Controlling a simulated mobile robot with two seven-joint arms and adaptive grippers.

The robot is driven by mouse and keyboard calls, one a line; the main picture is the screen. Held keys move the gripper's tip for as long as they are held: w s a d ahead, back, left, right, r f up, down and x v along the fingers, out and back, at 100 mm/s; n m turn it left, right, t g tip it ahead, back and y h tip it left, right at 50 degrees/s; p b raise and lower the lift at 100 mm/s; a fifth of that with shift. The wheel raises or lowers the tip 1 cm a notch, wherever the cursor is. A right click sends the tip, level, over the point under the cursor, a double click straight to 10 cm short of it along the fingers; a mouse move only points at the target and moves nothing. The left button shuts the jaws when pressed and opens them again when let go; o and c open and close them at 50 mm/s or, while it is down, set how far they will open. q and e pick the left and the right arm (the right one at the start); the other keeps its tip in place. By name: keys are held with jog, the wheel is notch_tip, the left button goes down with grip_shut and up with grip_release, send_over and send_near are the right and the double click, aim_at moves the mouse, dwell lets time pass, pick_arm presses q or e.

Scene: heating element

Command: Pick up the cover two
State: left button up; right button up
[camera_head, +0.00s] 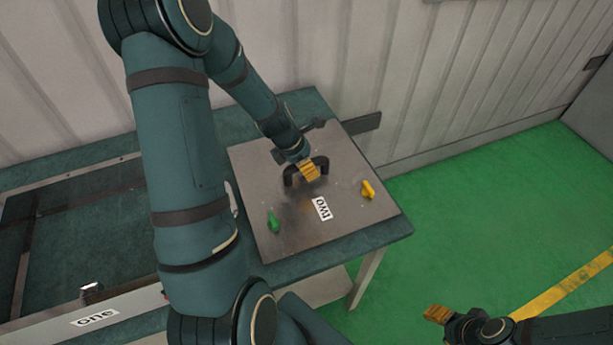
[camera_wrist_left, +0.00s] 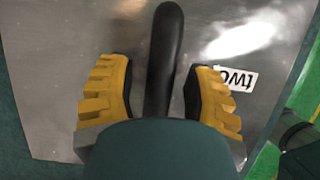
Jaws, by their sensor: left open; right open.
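My left gripper (camera_head: 310,171) is over the handle. In the left wrist view the open yellow fingers (camera_wrist_left: 158,95) are on either side of the black handle (camera_wrist_left: 164,50), with gaps visible between the pads and the bar. The plate (camera_wrist_left: 60,60) and label (camera_wrist_left: 236,78) also show there. My right gripper (camera_head: 437,314) is at the lower right, away from the table, over the green floor.
A green knob (camera_head: 273,222) and a yellow knob (camera_head: 368,189) sit on the plate. A frame labelled "one" (camera_head: 95,318) is at the left of the table (camera_head: 390,230). A corrugated wall (camera_head: 330,60) stands close behind. Green floor (camera_head: 470,210) is clear at the right.

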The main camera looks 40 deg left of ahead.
pick_arm(q)
grip_shut()
jog(key=shift+r, duration=0.1)
